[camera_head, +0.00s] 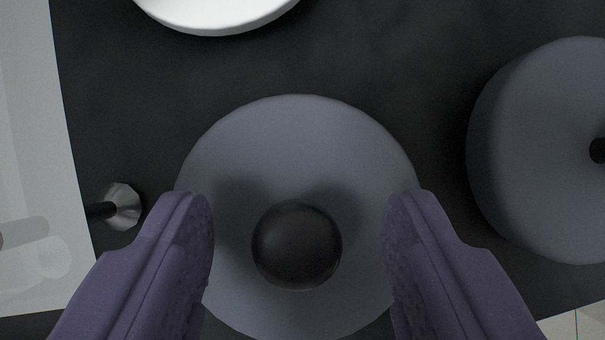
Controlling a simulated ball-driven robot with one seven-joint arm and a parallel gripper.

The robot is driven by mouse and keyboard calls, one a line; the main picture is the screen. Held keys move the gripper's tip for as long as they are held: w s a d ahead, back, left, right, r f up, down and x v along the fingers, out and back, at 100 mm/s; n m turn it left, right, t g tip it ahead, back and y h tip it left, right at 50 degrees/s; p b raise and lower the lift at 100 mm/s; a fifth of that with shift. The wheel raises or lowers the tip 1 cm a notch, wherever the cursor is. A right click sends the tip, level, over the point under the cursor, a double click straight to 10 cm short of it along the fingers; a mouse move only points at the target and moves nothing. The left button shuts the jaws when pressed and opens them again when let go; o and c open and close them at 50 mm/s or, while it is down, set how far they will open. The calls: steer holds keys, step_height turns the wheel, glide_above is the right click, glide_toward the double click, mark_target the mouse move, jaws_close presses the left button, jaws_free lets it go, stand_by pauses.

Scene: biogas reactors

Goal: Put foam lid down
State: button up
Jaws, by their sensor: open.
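The foam lid (290,135) is a round grey-blue disc lying on the dark surface in the middle of the view. A black ball-shaped knob (297,245) stands up at its centre. My gripper (298,225) is open, with its two purple fingers on either side of the knob and a clear gap to it on both sides. The fingers' shadows fall on the lid. Whether the fingertips touch the lid cannot be told.
A second grey round body (545,150) with a dark knob stands at the right. A white round dish (215,12) is at the top. A small metal piece (124,206) with a black rod lies left of the lid. A pale panel (35,150) fills the left edge. Dark surface (400,70) is bare between them.

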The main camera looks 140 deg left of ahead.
steer(key=shift+c, duration=0.3)
jaws_close()
steer(key=shift+r, duration=0.15)
